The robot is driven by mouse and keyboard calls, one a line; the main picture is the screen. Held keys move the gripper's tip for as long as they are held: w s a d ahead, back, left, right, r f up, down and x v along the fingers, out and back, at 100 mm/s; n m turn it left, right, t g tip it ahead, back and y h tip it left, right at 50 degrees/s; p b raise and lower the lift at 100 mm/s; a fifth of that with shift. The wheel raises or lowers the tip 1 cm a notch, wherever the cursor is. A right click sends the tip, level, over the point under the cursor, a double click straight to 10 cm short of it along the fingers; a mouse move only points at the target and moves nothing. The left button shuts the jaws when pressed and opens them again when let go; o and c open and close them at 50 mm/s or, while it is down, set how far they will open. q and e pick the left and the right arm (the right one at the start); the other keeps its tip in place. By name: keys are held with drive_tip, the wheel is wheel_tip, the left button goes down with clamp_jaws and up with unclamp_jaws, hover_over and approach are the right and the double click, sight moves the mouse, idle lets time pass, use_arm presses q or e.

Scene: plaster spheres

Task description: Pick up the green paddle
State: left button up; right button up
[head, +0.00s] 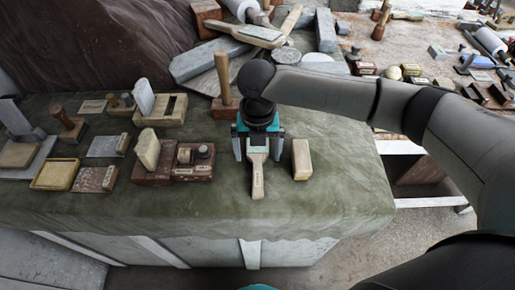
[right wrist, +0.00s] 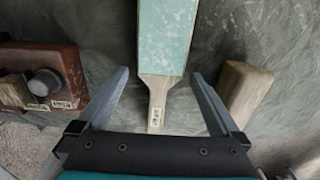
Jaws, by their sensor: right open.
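The green paddle (right wrist: 165,40) lies on the cloth-covered table, with a pale green, worn face and a light wooden handle. In the head view its handle (head: 257,182) points toward the table's front edge, and most of the face is hidden under my right gripper. My right gripper (head: 258,150) is above the paddle with its fingers apart. In the right wrist view the open fingers (right wrist: 165,90) stand on either side of the paddle where the face meets the handle. Nothing is held between them. My left gripper is not in view.
A pale wooden block (head: 301,160) lies close to the right of the paddle. A dark red-brown box with knobs (head: 193,160) stands to the left. A wooden mallet handle (head: 222,80) rises behind. The green table cloth (head: 330,205) is bare in front and to the right.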

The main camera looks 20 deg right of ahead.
drive_tip(key=c, duration=1.5)
